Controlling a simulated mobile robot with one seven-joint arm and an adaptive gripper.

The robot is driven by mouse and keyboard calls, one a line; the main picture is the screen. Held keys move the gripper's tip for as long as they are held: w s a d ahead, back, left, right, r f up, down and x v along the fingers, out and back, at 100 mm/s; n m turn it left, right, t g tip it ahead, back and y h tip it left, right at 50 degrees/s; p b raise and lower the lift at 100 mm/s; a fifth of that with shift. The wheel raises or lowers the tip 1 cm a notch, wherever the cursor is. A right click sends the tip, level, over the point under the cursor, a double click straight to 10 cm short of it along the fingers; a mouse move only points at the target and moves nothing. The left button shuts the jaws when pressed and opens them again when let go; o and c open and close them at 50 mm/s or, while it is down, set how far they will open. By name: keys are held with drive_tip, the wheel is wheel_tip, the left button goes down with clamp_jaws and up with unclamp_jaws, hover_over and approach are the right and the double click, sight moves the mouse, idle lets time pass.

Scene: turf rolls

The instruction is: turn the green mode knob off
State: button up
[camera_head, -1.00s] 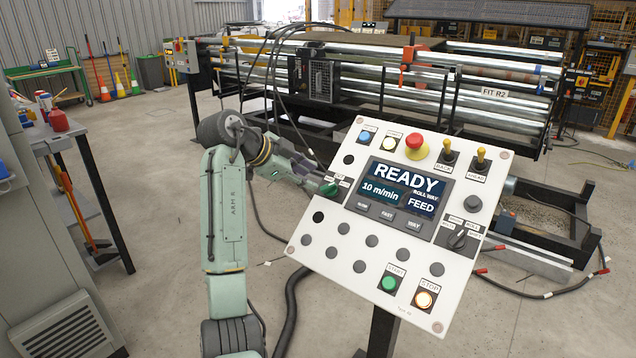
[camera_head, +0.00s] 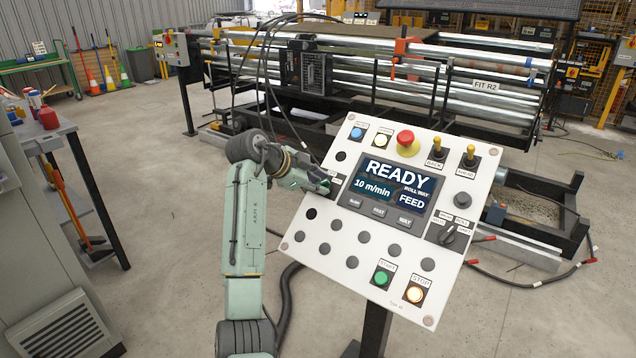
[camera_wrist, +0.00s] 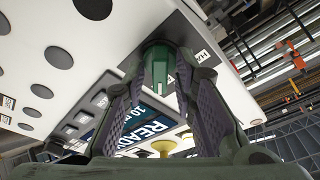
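The white control panel (camera_head: 300,225) stands tilted on a post. The green mode knob (camera_head: 326,188) is at its left edge, mostly hidden by my gripper (camera_head: 314,183) in the head view. In the wrist view the green knob (camera_wrist: 156,66) shows between the two fingertips of my gripper (camera_wrist: 160,84). The fingers are apart, one on each side of the knob, and I cannot tell whether they touch it. The panel display (camera_head: 388,190) reads READY, 10 m/min, FEED.
A roller machine (camera_head: 400,70) stands behind. A workbench (camera_head: 50,135) is at the left.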

clamp_jaws()
drive_tip(key=shift+d+n, duration=0.1)
drive_tip(key=shift+n, duration=0.3)
drive_tip(key=n+t+p, duration=0.1)
drive_tip(key=n, duration=0.3)
drive_tip(key=shift+d+n, duration=0.1)
drive_tip(key=shift+n, duration=0.3)
drive_tip(key=shift+s+n+t+y+p, duration=0.1)
drive_tip(key=shift+n+t+y+p, duration=0.25)
drive_tip(key=shift+n, duration=0.65)
drive_tip(key=shift+n+t+y+p, duration=0.15)
drive_tip(key=shift+n+t+p, duration=0.2)
drive_tip(key=shift+n, duration=0.65)
drive_tip(key=shift+o, duration=1.4)
unclamp_jaws()
